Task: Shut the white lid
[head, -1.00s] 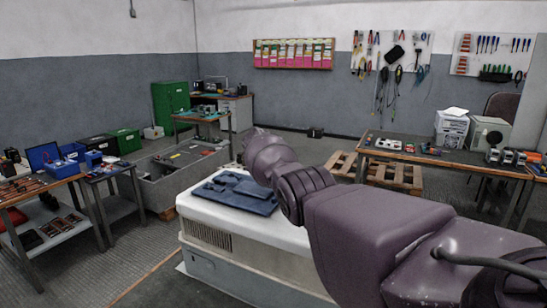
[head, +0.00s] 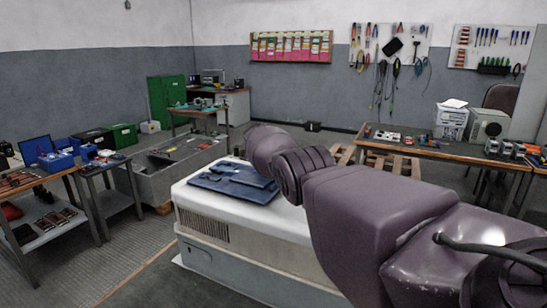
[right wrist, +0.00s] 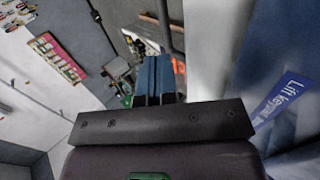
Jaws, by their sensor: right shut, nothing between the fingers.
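A long cabinet with a white top (head: 276,221) stands in the middle of the head view. I cannot tell whether this top is the white lid, or whether a lid stands open. My right arm crosses in front of the cabinet and hides its right part; the right gripper is hidden there. In the right wrist view my right gripper (right wrist: 158,66) has its blue fingers shut and empty. A pale panel (right wrist: 214,45) runs close along its right side, with a blue label (right wrist: 285,95) reading "Lift key..." beyond it. I see no clear contact. My left gripper is out of view.
A grey open-topped bin (head: 165,179) stands behind left. Workbenches stand at left and at right (head: 440,150). Wooden pallets (head: 345,155) lie behind my arm. Floor at front left is clear.

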